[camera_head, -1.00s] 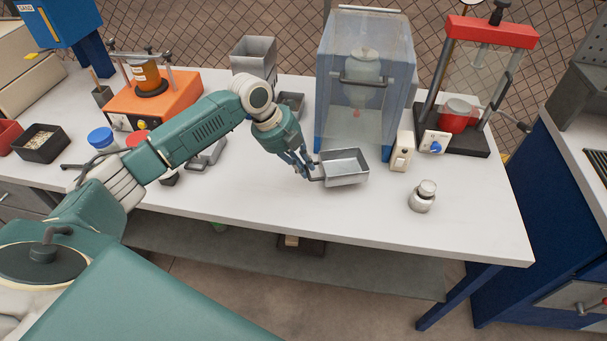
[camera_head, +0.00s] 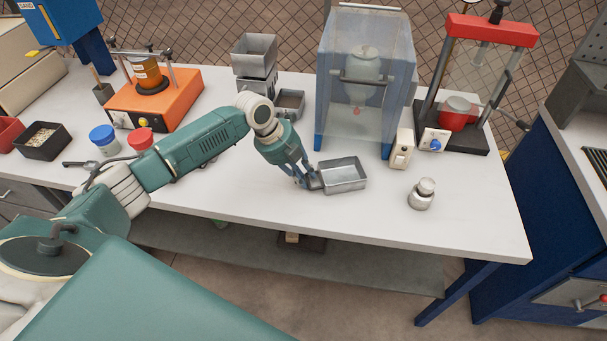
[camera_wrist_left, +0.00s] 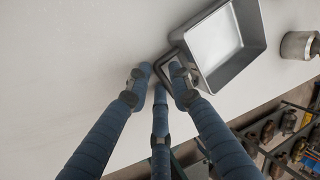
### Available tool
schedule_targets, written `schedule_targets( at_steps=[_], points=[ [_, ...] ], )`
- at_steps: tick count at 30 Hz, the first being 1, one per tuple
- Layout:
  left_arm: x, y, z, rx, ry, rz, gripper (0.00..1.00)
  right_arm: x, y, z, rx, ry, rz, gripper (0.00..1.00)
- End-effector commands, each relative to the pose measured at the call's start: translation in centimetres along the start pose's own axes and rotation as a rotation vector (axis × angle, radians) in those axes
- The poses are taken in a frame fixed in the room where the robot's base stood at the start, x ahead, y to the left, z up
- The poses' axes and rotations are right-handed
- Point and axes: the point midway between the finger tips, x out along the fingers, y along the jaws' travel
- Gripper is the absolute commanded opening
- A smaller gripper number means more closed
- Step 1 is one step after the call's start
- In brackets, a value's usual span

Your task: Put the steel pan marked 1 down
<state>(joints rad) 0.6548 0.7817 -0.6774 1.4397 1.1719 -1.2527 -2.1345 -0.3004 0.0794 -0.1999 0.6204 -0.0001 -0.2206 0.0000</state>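The steel pan (camera_head: 343,181) is a shallow rectangular grey metal pan, level and empty, over the front middle of the white table. The left wrist view shows its interior and side (camera_wrist_left: 228,45). No number shows on it. My left gripper (camera_head: 313,181) is at the pan's left side. In the left wrist view its blue fingers (camera_wrist_left: 162,73) are around the pan's dark handle loop, with little gap. The pan is at or very close to the tabletop; I cannot tell if it touches. My right gripper is not in view.
A small steel weight (camera_head: 421,195) and a cream box (camera_head: 402,150) stand right of the pan. A clear-sided blue cabinet (camera_head: 325,110) and a red-topped press (camera_head: 490,32) stand behind. The white table (camera_head: 260,200) is bare in front.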

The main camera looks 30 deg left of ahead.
Motion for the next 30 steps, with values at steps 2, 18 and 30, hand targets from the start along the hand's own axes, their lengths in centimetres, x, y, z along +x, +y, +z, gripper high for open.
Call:
schedule_targets(
  at_steps=[2,18,30],
  points=[
    [-0.7,0.0,0.2,-0.001,-0.003,-0.001,0.21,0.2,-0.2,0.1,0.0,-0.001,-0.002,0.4],
    [-10.6,0.0,0.1,0.001,-0.003,-0.002,0.21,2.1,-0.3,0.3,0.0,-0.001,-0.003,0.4],
    [-11.9,0.0,0.0,0.0,0.0,-0.001,0.21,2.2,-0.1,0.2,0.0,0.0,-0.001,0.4]
  ],
)
